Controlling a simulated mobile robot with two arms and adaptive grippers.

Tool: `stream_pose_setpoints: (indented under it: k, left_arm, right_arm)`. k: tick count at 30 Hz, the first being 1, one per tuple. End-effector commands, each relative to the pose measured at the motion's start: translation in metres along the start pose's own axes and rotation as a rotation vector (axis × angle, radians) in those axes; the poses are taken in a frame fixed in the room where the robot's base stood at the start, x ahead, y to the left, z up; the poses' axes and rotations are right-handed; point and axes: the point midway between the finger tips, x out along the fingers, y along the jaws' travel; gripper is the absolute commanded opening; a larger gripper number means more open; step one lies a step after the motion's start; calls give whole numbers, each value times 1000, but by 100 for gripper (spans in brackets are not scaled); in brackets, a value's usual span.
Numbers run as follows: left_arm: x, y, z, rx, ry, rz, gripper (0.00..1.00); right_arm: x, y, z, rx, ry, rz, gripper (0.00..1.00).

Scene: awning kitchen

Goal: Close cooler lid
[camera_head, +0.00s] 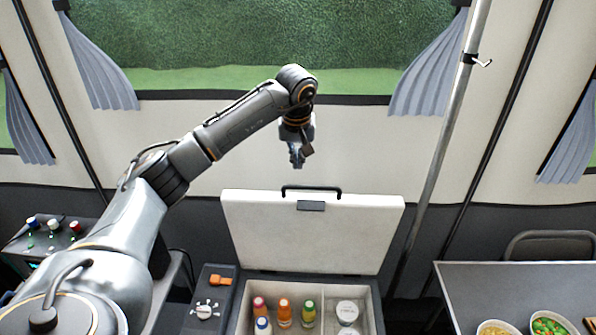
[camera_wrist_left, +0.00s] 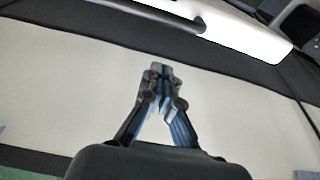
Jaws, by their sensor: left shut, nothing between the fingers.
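The cooler (camera_head: 377,312) stands at the bottom middle of the head view, with several bottles inside. Its white lid (camera_head: 312,238) is open and raised, standing up at the back of the box. A black handle (camera_head: 311,188) runs along the lid's top edge, with a grey latch (camera_head: 311,206) below it. My left gripper (camera_head: 297,163) is shut and empty, above and apart from the lid's top edge near the handle. In the left wrist view, the shut fingers (camera_wrist_left: 160,70) point toward the lid (camera_wrist_left: 245,30) at the top. My right gripper is not in view.
A table (camera_head: 480,285) with bowls of food stands at the right, with a chair behind it. A dark side panel with a white knob (camera_head: 204,311) is left of the cooler. The tent wall and a slanted pole (camera_head: 440,160) are behind.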

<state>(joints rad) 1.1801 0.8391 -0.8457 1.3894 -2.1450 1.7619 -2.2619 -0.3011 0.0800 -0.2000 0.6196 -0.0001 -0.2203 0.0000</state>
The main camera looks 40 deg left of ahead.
Motion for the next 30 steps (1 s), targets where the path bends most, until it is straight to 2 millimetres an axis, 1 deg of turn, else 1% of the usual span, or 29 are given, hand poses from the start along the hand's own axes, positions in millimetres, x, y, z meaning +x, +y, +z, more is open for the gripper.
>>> stream_pose_setpoints:
  k: [1,3,5,6,12,15,19,30]
  left_arm:
    - [10,0,1,2,-6,-2,0]
    - [25,0,1,0,-7,-2,0]
    - [34,0,2,1,-4,-1,0]
    - [28,0,8,4,0,1,0]
    - [22,0,29,3,-1,1,0]
    - [20,0,35,1,0,2,0]
    - [20,1,38,1,0,2,0]
    - [21,0,38,0,3,2,0]
  right_arm:
    - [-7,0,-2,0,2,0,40]
    - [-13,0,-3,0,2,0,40]
    - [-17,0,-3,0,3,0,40]
    - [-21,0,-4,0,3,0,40]
    - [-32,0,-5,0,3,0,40]
    - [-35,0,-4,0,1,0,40]
    - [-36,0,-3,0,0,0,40]
    - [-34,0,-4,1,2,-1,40]
